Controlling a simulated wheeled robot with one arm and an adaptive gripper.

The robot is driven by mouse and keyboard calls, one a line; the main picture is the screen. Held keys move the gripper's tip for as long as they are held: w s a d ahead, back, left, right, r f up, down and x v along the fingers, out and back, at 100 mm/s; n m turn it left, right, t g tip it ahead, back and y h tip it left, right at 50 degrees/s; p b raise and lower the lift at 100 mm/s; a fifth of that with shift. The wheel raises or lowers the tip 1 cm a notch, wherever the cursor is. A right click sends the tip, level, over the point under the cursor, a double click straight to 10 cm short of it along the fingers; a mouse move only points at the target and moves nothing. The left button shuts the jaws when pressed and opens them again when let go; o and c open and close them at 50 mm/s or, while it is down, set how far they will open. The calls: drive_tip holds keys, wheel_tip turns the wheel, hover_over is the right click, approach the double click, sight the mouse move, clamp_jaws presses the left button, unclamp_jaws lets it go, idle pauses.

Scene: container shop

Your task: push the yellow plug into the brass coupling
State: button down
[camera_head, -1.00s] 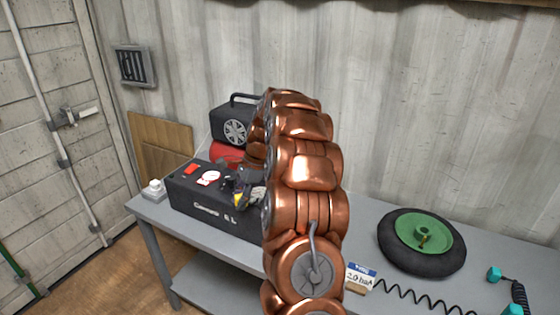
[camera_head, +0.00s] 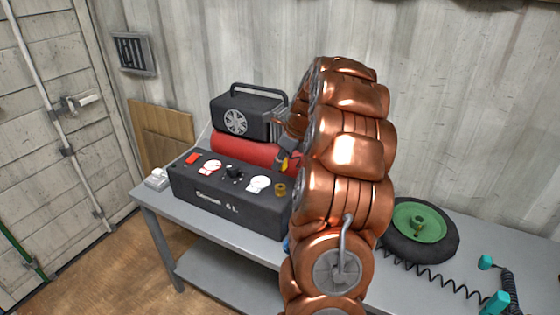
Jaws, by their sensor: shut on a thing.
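My gripper (camera_head: 287,159) is small in view and partly hidden by my copper arm. It is shut on the yellow plug (camera_head: 284,164), of which only a small yellow part shows. The brass coupling (camera_head: 280,190) is a small brass ring at the right end of the black compressor panel (camera_head: 228,205). The plug appears above the coupling in the picture, with a visible gap between them. The plug's exact tilt and its distance from the coupling in depth cannot be told.
The panel also carries a red switch (camera_head: 193,157), two white gauges and a black knob (camera_head: 234,172). A red tank (camera_head: 240,149) and black motor housing (camera_head: 240,118) stand behind. A wheel (camera_head: 420,232) and a coiled hose (camera_head: 440,285) lie at right on the grey bench.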

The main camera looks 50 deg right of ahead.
sight(280, 186)
drive_tip(key=shift+f, duration=0.1)
drive_tip(key=shift+f+b, duration=1.4)
drive_tip(key=shift+f, duration=1.35)
drive_tip(key=shift+w+p, duration=0.1)
drive_tip(key=shift+p, duration=0.6)
drive_tip(key=shift+f, duration=0.65)
idle(0.7)
drive_tip(key=c, duration=0.8)
unclamp_jaws()
drive_tip(key=shift+o, duration=0.2)
drive_tip(key=shift+r, duration=0.1)
